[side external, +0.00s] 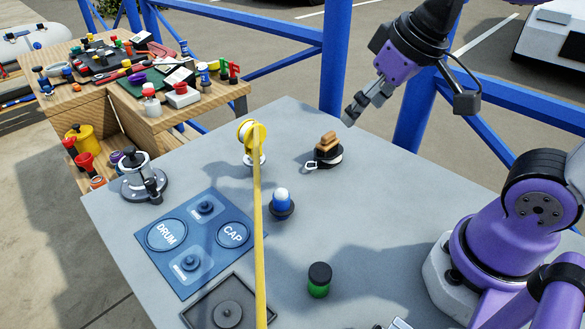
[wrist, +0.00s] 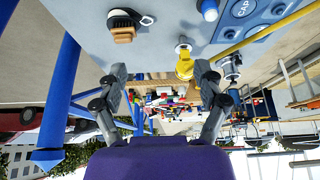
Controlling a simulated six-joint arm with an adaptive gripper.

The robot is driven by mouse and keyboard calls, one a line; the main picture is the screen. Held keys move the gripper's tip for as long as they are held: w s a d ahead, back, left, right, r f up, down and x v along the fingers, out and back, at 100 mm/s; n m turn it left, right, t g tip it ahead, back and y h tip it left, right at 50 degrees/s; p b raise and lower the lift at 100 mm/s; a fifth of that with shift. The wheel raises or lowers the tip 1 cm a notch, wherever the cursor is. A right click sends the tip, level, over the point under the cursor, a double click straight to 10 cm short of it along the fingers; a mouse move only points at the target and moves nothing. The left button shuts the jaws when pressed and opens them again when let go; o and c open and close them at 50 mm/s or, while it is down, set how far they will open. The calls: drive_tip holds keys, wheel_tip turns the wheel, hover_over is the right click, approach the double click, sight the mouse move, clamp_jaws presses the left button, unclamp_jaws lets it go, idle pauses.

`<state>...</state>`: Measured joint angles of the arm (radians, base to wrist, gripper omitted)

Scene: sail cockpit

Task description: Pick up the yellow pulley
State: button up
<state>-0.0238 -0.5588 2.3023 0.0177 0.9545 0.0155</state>
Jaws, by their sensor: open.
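The yellow pulley (side external: 245,131) sits on a small white mount near the far edge of the grey table. A long yellow strip passes over it and runs down the picture toward the near edge. In the wrist view the pulley (wrist: 184,66) shows between my fingers, nearer the right one, and well beyond them. My gripper (side external: 353,108) is open and empty. It hangs above the table's far right edge, to the right of the pulley and apart from it.
A black-based block with a tan top (side external: 327,150) stands between pulley and gripper. A blue-and-white knob (side external: 281,202), a green jar (side external: 319,280), a silver winch (side external: 141,178) and a blue panel (side external: 180,277) share the table (side external: 380,215). A cluttered wooden bench (side external: 215,108) stands behind. Blue rails (side external: 335,60) run alongside.

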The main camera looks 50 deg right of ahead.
drive_tip(key=w+a+r+g, duration=0.1)
drive_tip(key=w+r, duration=0.1)
drive_tip(key=w, duration=0.5)
drive_tip(key=g, duration=0.2)
hover_over(252, 123)
drive_tip(key=shift+m, duration=0.3)
drive_tip(key=f, duration=0.6)
drive_tip(key=shift+s, duration=0.4)
drive_tip(key=f, duration=0.2)
drive_tip(key=w+f, duration=0.1)
drive_tip(key=f, duration=0.1)
drive_tip(key=shift+f, duration=0.35)
wheel_tip(252, 123, down, 6)
drive_tip(key=shift+w+r, duration=0.1)
drive_tip(key=shift+r, duration=0.1)
clamp_jaws()
